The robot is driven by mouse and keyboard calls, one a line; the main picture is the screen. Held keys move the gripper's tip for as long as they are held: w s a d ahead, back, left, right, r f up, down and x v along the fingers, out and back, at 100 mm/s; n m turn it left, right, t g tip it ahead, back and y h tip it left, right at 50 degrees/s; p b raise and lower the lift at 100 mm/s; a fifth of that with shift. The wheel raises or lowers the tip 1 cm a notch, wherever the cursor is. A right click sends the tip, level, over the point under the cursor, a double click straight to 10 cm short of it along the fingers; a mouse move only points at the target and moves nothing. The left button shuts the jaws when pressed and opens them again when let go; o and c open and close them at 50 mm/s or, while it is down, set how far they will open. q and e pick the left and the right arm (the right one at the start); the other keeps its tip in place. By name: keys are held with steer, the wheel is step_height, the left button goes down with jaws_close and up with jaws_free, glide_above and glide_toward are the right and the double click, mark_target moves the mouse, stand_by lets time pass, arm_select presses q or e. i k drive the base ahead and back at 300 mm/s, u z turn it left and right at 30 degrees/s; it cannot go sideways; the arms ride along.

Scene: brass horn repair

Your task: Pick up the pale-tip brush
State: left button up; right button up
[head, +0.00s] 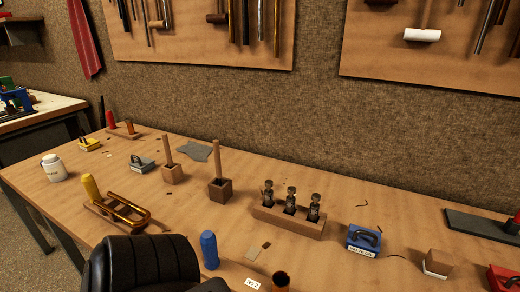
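No brush with a clearly pale tip can be made out. Two upright pale wooden handles stand in small wooden blocks near the middle of the bench: a left handle (167,150) in a left block (172,174), and a right handle (217,165) in a darker right block (219,191). Their lower ends are hidden in the blocks, so I cannot tell whether either is a brush. Neither of my grippers is in view.
A black padded chair-like shape (145,265) blocks the front edge.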

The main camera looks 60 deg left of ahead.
mark_target(165, 136)
steer(key=z, duration=0.6)
steer(key=k, duration=2.1)
steer(key=u, duration=1.05)
steer(key=i, duration=0.5)
steer(key=z, duration=0.05)
